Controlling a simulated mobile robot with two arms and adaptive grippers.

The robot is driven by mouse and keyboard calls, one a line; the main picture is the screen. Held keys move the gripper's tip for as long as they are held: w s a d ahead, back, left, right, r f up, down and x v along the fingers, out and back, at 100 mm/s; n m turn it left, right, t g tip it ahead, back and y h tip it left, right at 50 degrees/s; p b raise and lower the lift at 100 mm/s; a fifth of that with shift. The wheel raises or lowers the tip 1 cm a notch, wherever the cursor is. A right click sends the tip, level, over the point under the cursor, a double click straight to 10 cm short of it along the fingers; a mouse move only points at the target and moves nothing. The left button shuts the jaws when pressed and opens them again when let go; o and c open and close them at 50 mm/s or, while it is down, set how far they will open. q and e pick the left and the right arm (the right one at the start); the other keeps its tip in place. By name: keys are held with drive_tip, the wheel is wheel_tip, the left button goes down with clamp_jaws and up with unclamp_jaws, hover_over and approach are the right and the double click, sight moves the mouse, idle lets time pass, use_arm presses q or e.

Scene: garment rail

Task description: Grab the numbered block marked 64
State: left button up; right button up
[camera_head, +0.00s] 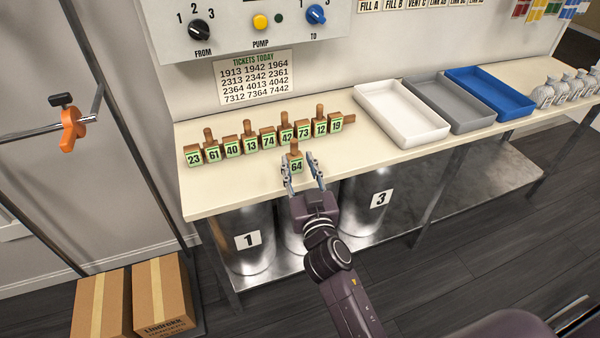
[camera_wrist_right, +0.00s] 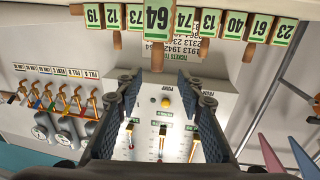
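The block marked 64 (camera_head: 296,166) is brown with a green number label and a peg on top. It stands in front of the row of other blocks, near the table's front edge. In the right wrist view, which is upside down, block 64 (camera_wrist_right: 158,18) shows at top centre. My right gripper (camera_head: 303,171) is open, its two fingers pointing toward block 64, which shows between the fingertips, nearer the left one in the head view. A clear gap shows between the fingers in the wrist view (camera_wrist_right: 160,88). I cannot tell whether either finger touches it. My left gripper is not in view.
Behind stands a row of numbered blocks, including 74 (camera_head: 268,141) and 19 (camera_head: 337,126). White (camera_head: 399,136), grey (camera_head: 461,126) and blue (camera_head: 500,113) trays lie to the right on the table (camera_head: 225,198). Drums marked 1 (camera_head: 262,262) and 3 (camera_head: 352,214) stand below.

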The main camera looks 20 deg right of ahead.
sight(295, 150)
drive_tip(key=w, duration=0.2)
drive_tip(key=w+d+f, duration=0.1)
drive_tip(key=w, duration=0.5)
drive_tip(key=shift+d+f+p, duration=0.2)
drive_tip(key=shift+p, duration=0.2)
drive_tip(key=shift+s, duration=0.1)
clamp_jaws()
